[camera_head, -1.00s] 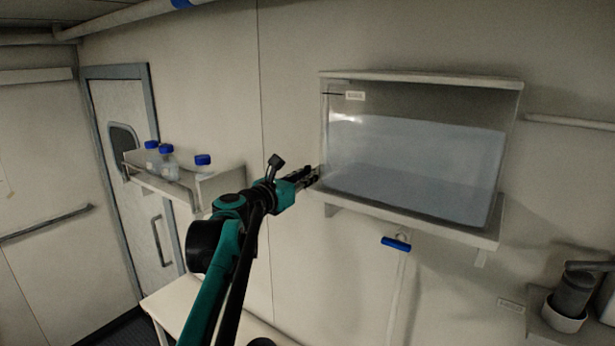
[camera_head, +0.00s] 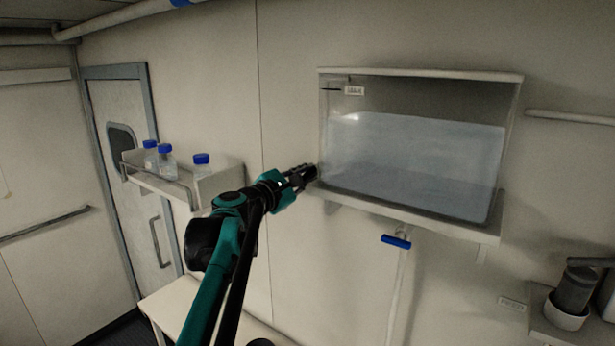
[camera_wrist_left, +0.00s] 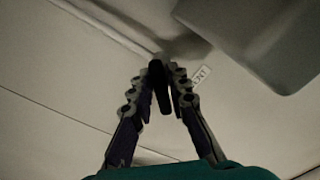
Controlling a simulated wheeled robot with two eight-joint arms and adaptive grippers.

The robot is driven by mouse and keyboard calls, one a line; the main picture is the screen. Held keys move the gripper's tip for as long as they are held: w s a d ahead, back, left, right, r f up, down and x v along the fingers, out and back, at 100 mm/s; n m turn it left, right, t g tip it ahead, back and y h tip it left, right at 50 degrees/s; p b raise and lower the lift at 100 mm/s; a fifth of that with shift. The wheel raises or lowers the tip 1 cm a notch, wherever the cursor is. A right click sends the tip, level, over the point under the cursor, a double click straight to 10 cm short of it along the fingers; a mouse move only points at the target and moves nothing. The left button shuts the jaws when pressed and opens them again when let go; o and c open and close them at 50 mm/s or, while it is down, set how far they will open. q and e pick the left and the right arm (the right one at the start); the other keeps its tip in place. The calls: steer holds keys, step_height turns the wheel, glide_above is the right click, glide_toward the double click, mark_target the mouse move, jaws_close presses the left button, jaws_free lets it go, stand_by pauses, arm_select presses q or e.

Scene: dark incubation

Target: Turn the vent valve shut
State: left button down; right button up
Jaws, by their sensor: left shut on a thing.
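My left gripper (camera_head: 312,172) is at the lower left side of a clear tank (camera_head: 322,130) holding bluish water, mounted on the wall. In the left wrist view my left gripper (camera_wrist_left: 164,76) has its two fingers closed on a dark, narrow handle (camera_wrist_left: 160,88), which looks like the vent valve's handle. A small white label (camera_wrist_left: 202,75) is on the wall beside it. In the head view the valve is hidden behind the fingers. My right gripper is not in view.
A blue-handled valve (camera_head: 396,241) sits on a pipe below the tank. Several blue-capped bottles (camera_head: 166,163) stand on a wall shelf (camera_head: 160,187) left of my arm. A pale table (camera_head: 170,305) is below. A dark cylinder in a white cup (camera_head: 566,318) stands at lower right.

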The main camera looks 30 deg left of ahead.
arm_select(q)
steer(key=m, duration=0.4)
steer(key=shift+d+f+m+b, duration=0.1)
steer(key=shift+f+m+b, duration=0.05)
steer(key=shift+m+b, duration=0.15)
steer(key=m, duration=0.4)
steer(key=shift+f, duration=0.1)
steer(key=shift+m, duration=0.4)
steer(key=c, duration=1.6)
jaws_free()
steer(key=shift+o, duration=0.2)
steer(key=s, duration=1.2)
steer(key=shift+a, duration=0.45)
